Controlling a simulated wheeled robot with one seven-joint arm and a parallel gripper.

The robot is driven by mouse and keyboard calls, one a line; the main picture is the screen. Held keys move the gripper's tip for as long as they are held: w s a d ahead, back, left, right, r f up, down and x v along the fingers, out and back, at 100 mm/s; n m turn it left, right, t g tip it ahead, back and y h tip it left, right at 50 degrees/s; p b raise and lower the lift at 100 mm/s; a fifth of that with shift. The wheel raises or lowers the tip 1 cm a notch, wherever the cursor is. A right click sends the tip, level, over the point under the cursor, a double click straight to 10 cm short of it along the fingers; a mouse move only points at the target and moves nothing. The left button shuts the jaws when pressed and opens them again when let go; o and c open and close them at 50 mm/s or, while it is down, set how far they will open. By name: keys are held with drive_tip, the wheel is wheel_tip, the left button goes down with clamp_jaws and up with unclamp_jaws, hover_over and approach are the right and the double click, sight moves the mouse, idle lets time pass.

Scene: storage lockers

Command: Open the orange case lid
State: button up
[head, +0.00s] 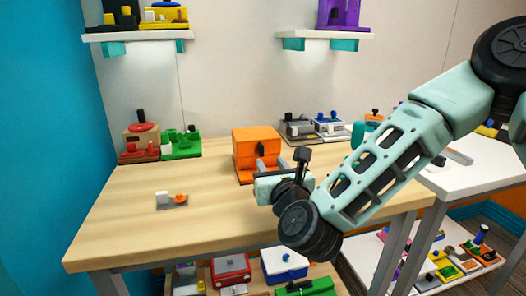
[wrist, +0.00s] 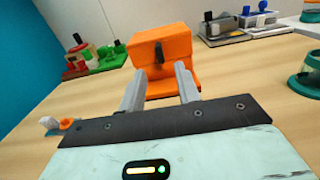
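The orange case (head: 257,143) sits on the wooden table (head: 120,215), near its middle back. It is a boxy orange block with a dark handle (wrist: 158,51) on its front face. In the wrist view the case (wrist: 175,45) is straight ahead, and an orange ledge extends at its base. My gripper (wrist: 160,85) is open, with its two grey fingers apart in front of the case and the handle showing between them. I cannot tell whether the fingers touch the case. The head view shows my gripper (head: 277,170) at the case's right front, partly covering it.
A red-and-brown device (head: 141,140) and a green one (head: 181,145) stand at the back left. Grey devices (head: 297,130) stand behind the case to the right. A small grey plate with knobs (head: 171,200) lies at front left. The front left table is mostly clear.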

sight(263, 151)
drive_tip(key=x, duration=0.8)
clamp_jaws()
